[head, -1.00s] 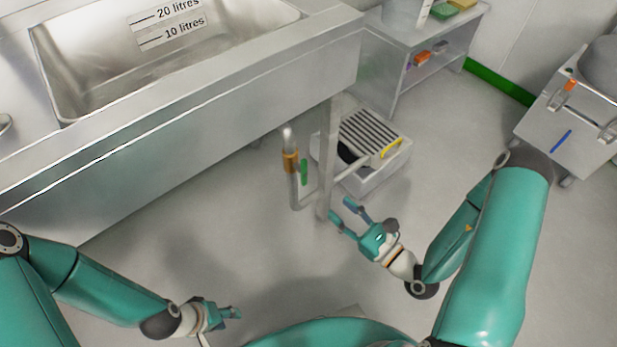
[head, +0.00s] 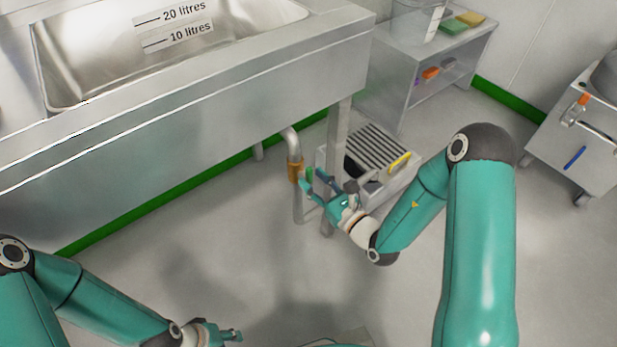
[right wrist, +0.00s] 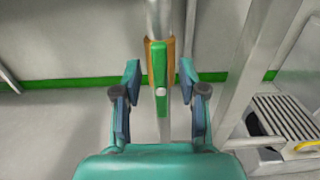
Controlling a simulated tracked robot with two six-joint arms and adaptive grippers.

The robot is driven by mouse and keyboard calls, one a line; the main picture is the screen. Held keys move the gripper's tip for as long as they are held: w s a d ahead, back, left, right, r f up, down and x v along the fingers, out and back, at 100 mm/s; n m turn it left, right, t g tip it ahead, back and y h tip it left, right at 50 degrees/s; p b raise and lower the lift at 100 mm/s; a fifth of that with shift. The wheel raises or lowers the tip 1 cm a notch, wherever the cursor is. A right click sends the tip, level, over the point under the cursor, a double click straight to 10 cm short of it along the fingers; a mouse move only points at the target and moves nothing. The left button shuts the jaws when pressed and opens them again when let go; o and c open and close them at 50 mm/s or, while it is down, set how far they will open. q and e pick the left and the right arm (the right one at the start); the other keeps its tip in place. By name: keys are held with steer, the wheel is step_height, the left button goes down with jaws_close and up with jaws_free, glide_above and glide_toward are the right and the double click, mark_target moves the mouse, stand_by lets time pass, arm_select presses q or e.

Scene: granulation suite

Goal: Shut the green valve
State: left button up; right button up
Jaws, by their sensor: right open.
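The green valve has a green lever handle (right wrist: 160,66) on a brass-coloured body (head: 295,170) on the vertical metal drain pipe (head: 292,143) below the sink. The lever hangs in line with the pipe, its lower end pointing down. My right gripper (head: 312,178) is open beside the valve. In the right wrist view its fingers stand left and right of the lever, with gaps on both sides and nothing held. In the head view the fingers partly hide the lever. My left gripper (head: 229,335) is low at the bottom edge, away from the valve; its jaw opening is unclear.
A metal table leg (head: 336,135) stands right beside the pipe, close to my right gripper. A grated floor box (head: 375,192) with a yellow handle lies behind it. The sink (head: 200,110) overhangs from above. The floor in front is clear.

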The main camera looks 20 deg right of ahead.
steer(key=shift+x, duration=1.25)
jaws_close()
